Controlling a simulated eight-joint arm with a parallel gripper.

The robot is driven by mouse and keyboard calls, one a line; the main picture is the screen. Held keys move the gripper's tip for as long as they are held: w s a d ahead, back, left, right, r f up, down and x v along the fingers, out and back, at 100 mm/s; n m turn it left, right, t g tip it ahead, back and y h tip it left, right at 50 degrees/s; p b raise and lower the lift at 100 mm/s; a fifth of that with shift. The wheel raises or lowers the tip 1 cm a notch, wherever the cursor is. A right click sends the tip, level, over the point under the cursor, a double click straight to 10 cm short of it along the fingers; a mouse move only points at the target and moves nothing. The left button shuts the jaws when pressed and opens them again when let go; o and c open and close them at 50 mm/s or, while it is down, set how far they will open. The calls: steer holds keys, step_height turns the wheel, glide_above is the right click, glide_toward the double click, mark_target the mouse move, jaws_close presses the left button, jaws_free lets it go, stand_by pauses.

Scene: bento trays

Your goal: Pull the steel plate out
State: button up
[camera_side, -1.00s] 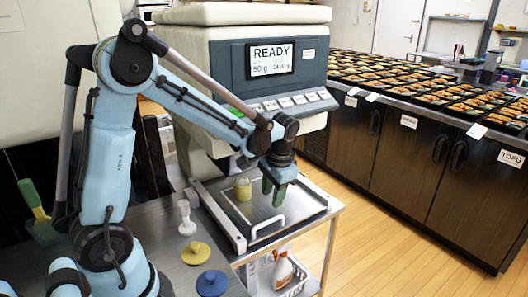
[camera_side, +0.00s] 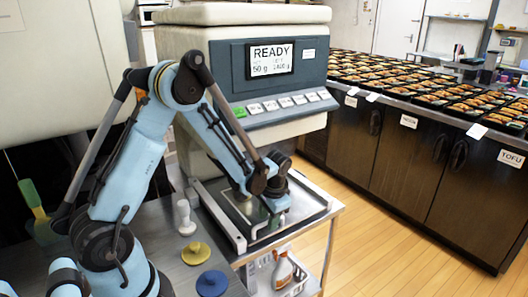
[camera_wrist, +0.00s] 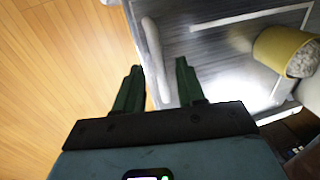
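The steel plate (camera_side: 304,202) lies flat between rails under the machine. It fills the upper right of the wrist view (camera_wrist: 205,45). Its pale bar handle (camera_wrist: 153,55) is on its near edge. My gripper (camera_wrist: 158,66) is open, with its two dark green fingers apart. In the wrist view the handle bar appears between the fingers; I cannot tell whether either touches it. In the side view my gripper (camera_side: 273,217) is low at the plate's front, and my arm hides part of the handle and plate.
The weighing machine (camera_side: 270,58) rises behind. A white basket with bottles (camera_side: 283,276) sits below.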

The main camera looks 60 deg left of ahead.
steer(key=shift+c, duration=0.2)
jaws_close()
steer(key=shift+d, duration=0.15)
steer(key=d, duration=2.4)
steer(key=shift+d, duration=0.4)
steer(key=shift+o, duration=0.2)
jaws_free()
step_height(320, 180, up, 12)
steer(key=d, duration=0.2)
steer(key=shift+d, duration=0.15)
